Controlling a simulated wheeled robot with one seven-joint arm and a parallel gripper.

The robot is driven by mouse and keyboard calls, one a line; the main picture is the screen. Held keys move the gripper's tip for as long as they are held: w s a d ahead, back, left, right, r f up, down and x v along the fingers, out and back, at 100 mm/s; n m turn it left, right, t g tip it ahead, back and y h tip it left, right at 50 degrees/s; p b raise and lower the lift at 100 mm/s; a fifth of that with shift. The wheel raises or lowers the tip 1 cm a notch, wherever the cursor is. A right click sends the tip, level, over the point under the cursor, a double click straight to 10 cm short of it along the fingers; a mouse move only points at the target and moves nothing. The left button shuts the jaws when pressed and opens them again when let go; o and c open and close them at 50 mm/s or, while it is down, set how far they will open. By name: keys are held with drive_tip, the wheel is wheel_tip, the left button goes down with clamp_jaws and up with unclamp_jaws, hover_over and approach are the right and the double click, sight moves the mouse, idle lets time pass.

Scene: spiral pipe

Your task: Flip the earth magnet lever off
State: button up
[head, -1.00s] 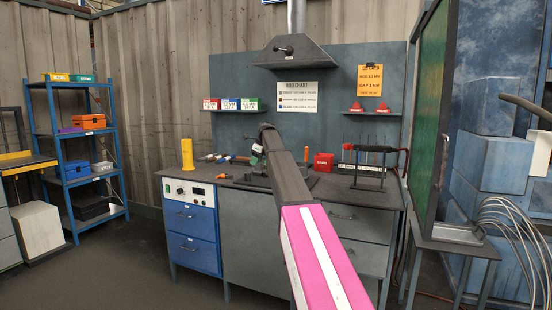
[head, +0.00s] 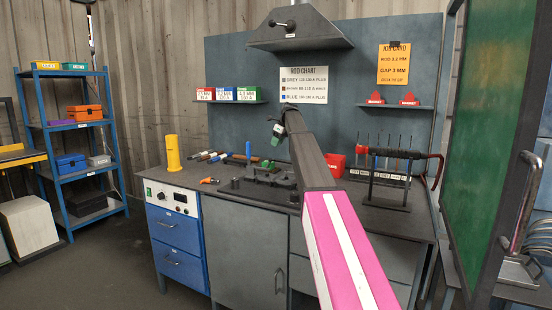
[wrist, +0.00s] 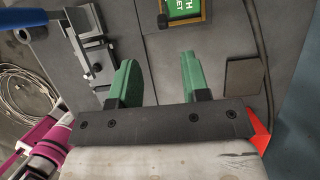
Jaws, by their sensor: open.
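My gripper (head: 277,132) is raised over the welding bench (head: 215,188) in the head view. In the wrist view its two green fingers (wrist: 160,76) are apart with nothing between them. A green plate with partly cut-off white lettering ending in "TH" and "ET" (wrist: 187,8) lies beyond the fingertips at the top edge; it appears to be the earth magnet's label. A small dark knob (wrist: 163,21) sits at its left; I cannot tell whether it is the lever. The magnet is not clearly identifiable in the head view.
A metal clamp fixture (wrist: 97,50) lies left of the fingers. A dark square pad (wrist: 243,75) lies to the right. A yellow cylinder (head: 173,154), a red box (head: 335,166) and a rod rack (head: 388,173) stand on the bench. A green screen (head: 490,120) stands at right.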

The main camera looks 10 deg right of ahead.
sight(271, 159)
drive_tip(key=x, duration=1.1)
drive_tip(key=shift+d, duration=0.15)
clamp_jaws()
